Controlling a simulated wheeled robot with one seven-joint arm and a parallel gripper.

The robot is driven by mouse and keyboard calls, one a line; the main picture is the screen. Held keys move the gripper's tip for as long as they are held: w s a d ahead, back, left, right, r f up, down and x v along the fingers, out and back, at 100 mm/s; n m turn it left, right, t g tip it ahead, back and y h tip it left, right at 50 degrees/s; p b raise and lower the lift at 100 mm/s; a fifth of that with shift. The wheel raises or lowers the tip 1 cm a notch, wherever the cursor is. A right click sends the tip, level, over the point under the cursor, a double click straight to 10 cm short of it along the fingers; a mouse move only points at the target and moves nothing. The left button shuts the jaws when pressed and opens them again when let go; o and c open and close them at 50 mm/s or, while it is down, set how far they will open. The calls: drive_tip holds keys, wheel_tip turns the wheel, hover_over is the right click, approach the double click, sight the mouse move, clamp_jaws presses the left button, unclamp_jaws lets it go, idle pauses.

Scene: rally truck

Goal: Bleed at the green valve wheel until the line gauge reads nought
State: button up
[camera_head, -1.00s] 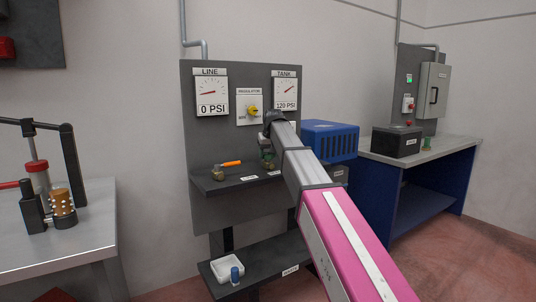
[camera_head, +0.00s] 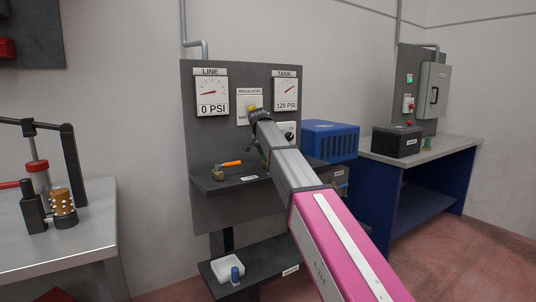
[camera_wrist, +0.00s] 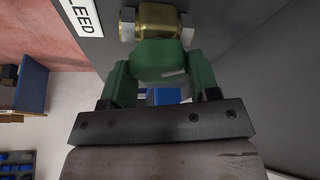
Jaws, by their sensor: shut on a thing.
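The green valve wheel (camera_wrist: 160,62) shows in the wrist view, below a brass valve body (camera_wrist: 158,20) with metal nuts. A partly cut-off label (camera_wrist: 84,12) ending in "LEED" is beside it. My gripper (camera_wrist: 160,82) is shut on the wheel, with one finger at each side. In the head view my arm hides the wheel and most of the gripper. The line gauge (camera_head: 211,94) on the grey panel (camera_head: 215,140) reads 0 PSI, its needle pointing low left. The tank gauge (camera_head: 286,90) reads 120 PSI.
A regulator knob (camera_head: 252,108) is just behind my wrist, and a black knob (camera_head: 289,131) is to its right. A blue box (camera_head: 331,140) stands right of the panel.

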drive_tip(key=m+g+h, duration=0.1)
drive_tip(key=m, duration=0.2)
drive_tip(key=shift+w+a+m, duration=0.1)
drive_tip(key=shift+m, duration=0.2)
drive_tip(key=shift+m+g+h, duration=0.4)
drive_tip(key=shift+m+g, duration=0.2)
drive_tip(key=shift+m, duration=1.3)
drive_tip(key=o, duration=0.9)
drive_tip(key=v, duration=1.1)
